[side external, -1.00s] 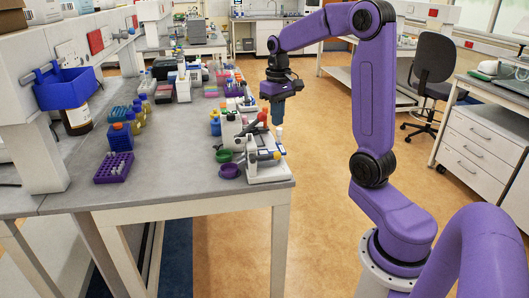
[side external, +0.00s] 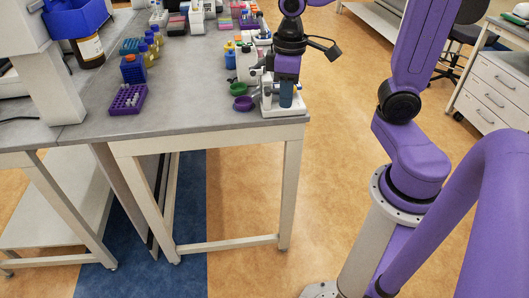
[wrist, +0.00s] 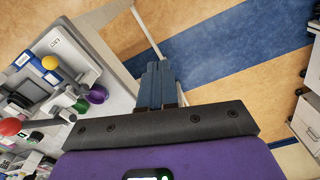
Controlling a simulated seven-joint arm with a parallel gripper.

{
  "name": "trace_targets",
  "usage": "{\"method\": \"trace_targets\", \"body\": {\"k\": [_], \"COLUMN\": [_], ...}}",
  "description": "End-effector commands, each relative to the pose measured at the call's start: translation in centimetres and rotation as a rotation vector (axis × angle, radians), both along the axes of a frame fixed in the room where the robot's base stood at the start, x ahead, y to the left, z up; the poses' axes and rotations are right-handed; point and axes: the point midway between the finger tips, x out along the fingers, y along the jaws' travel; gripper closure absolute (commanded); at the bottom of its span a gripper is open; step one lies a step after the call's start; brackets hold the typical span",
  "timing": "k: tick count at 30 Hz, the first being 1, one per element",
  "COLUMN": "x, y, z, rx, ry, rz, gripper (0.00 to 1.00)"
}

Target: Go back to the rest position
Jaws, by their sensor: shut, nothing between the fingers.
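My gripper (side external: 286,98) shows in the side external view at the right front corner of the grey bench (side external: 180,105). It points down, and its blue-grey fingers overlap the white lab equipment (side external: 268,97) in the picture; I cannot tell whether they touch. In the wrist view my gripper's fingers (wrist: 158,68) are together, with nothing between them, over the bench edge and floor. A rest position is not marked in either view.
A purple tube rack (side external: 128,99), a blue box (side external: 133,69) and yellow-blue bottles (side external: 148,46) stand on the bench. Open floor (side external: 330,130) lies right of the bench, with a drawer cabinet (side external: 487,95) beyond.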

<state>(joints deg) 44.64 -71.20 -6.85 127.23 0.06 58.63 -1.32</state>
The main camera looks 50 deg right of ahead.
Motion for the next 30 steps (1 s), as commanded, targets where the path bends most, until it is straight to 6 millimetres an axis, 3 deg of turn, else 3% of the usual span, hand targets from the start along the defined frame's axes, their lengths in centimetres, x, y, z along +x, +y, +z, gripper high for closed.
{"method": "trace_targets", "body": {"k": [7,15,21,30], "x": [-6.5,-12.6,-14.5,-14.7], "y": [3.2,4.1,4.0,4.0], "z": [-1.2,-2.5,-2.9,-3.0], "rx": [0.004,0.009,0.01,0.011], "ry": [-0.004,-0.008,-0.009,-0.008], "rz": [0.275,0.525,0.605,0.613], "gripper": [1.0,1.0,1.0,1.0]}}
